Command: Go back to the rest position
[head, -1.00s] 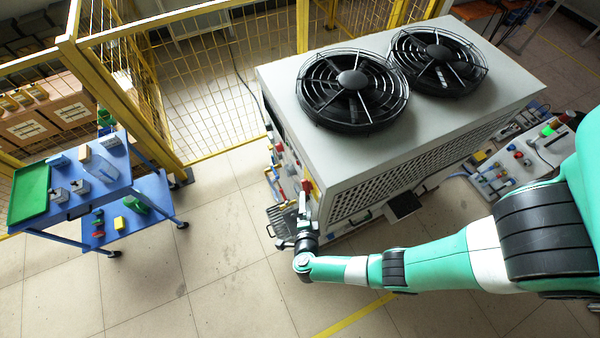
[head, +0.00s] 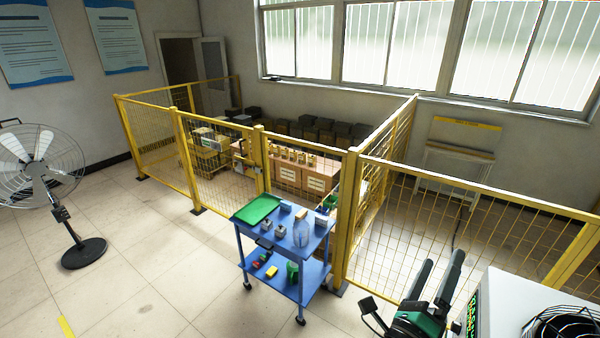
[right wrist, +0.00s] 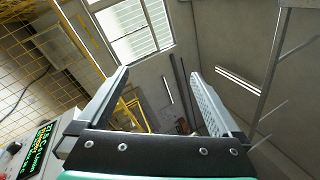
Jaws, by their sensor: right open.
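My right gripper (head: 436,283) shows at the lower right of the head view, raised with its two dark fingers apart and pointing up. It stands just left of the grey heater cabinet (head: 497,300), and I cannot tell whether they touch. In the right wrist view my right gripper (right wrist: 160,85) is open, with nothing between its fingers. The cabinet's display with green and orange text (right wrist: 38,148) shows at the lower left there. My left gripper is not in either view.
A blue cart (head: 290,270) with a green tray (head: 257,208) stands in front of the yellow fence (head: 345,220). A floor fan (head: 40,160) stands at the far left. The tiled floor between fan and cart is clear. Part of a black cabinet fan (head: 560,325) shows at the lower right.

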